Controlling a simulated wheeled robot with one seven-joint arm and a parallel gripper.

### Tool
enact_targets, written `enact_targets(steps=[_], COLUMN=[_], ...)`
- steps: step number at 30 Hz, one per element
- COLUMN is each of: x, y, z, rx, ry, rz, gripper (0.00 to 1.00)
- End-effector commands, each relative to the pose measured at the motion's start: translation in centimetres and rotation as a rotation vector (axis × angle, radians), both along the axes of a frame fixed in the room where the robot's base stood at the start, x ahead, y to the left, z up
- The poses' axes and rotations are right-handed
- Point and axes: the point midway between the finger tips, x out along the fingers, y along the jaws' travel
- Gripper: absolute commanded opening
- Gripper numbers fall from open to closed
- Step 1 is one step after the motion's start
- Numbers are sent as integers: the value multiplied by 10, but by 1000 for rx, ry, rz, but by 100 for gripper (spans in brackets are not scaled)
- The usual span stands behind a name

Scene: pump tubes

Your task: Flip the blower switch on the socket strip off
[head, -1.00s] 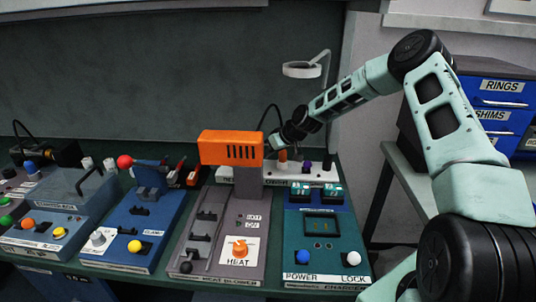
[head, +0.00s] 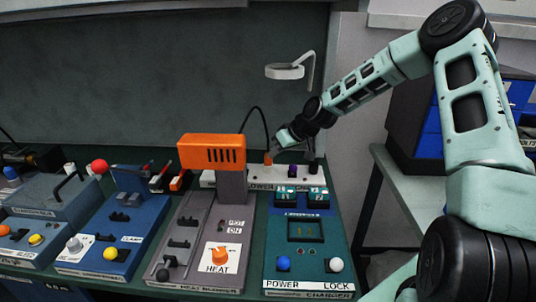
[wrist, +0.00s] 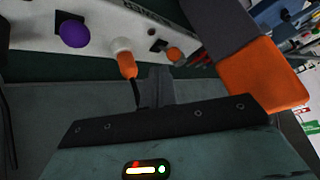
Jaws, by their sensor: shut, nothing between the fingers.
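The white socket strip (head: 258,183) lies at the back of the bench, partly hidden behind the orange-topped heat blower (head: 212,149). In the wrist view the strip (wrist: 100,14) carries a purple knob (wrist: 74,33), a white-and-orange plug (wrist: 124,60), a small black switch (wrist: 158,44) and an orange knob (wrist: 175,54). Lettering beside the switch is upside down and only partly readable; which way the switch is tipped cannot be told. My gripper (head: 276,146) is shut and empty, close above the strip by the orange plug (head: 268,158). Its fingertips (wrist: 160,72) show just below the black switch in the wrist view.
The blower's orange head (wrist: 262,75) stands close beside my gripper. A charger (head: 305,255) with blue and white knobs sits in front of the strip. More devices fill the bench to the left.

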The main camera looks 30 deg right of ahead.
Motion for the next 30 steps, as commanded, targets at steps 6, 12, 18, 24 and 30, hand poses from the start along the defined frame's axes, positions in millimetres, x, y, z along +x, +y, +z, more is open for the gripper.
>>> enact_targets(steps=[6,12,18,24,30], x=[-19,-21,-21,-21,-38], y=[-2,-2,-2,-2,49], z=[8,9,9,9,13], rx=[0,0,0,0,-31], ry=[-1,-1,-1,-1,62], rz=[0,1,1,1,85], gripper=[0,0,0,0,0])
